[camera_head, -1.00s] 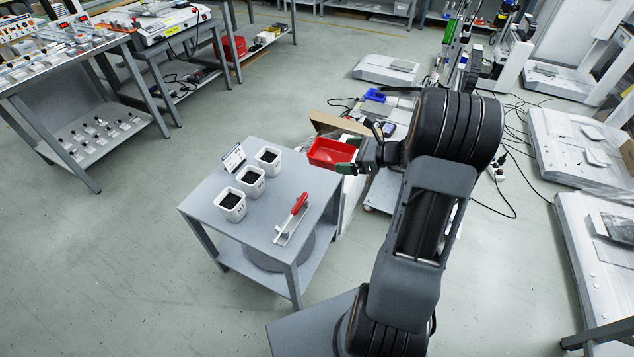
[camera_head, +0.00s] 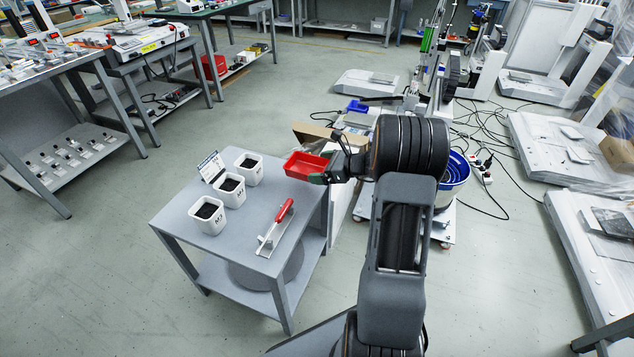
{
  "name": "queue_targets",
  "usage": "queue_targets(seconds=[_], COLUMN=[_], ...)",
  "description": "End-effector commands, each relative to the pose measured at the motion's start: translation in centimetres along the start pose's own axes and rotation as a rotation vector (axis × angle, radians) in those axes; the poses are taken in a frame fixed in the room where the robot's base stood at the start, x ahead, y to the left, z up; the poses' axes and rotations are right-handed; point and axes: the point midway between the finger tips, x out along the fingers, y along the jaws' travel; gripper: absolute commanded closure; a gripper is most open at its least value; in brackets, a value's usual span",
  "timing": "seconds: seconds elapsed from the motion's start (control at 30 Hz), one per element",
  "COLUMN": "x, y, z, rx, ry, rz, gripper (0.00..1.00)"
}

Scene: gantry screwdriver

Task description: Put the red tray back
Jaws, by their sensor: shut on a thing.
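The red tray (camera_head: 305,166) is a small open box, and its inside looks empty. My gripper (camera_head: 322,176) is shut on the tray's right side. The tray is roughly level and shows near the far right corner of the small grey table (camera_head: 225,244). I cannot tell how high it is above the table or whether it overhangs the edge. The arm hides part of the space to the right of the gripper.
Three white cups with dark contents, the nearest a white cup (camera_head: 208,215), stand on the table's left side by a small sign (camera_head: 211,166). A cardboard box (camera_head: 313,134) and a blue bin (camera_head: 455,170) are behind.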

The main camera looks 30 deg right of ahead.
Motion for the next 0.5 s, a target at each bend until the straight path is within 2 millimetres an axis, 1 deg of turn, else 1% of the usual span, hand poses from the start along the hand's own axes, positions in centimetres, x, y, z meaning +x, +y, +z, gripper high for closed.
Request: queue_targets(seconds=[0.03,0.27,0.37,0.5], x=[0.5,1.2,2.1,3.0], y=[0.0,0.0,0.1,0.3], z=[-0.3,-0.6,-1.2,-3.3], rx=[-0.001,-0.001,0.000,0.000], ry=[0.000,-0.001,0.000,0.000], rz=[0.001,-0.001,0.001,0.000], gripper=[0.32,0.32,0.32,0.32])
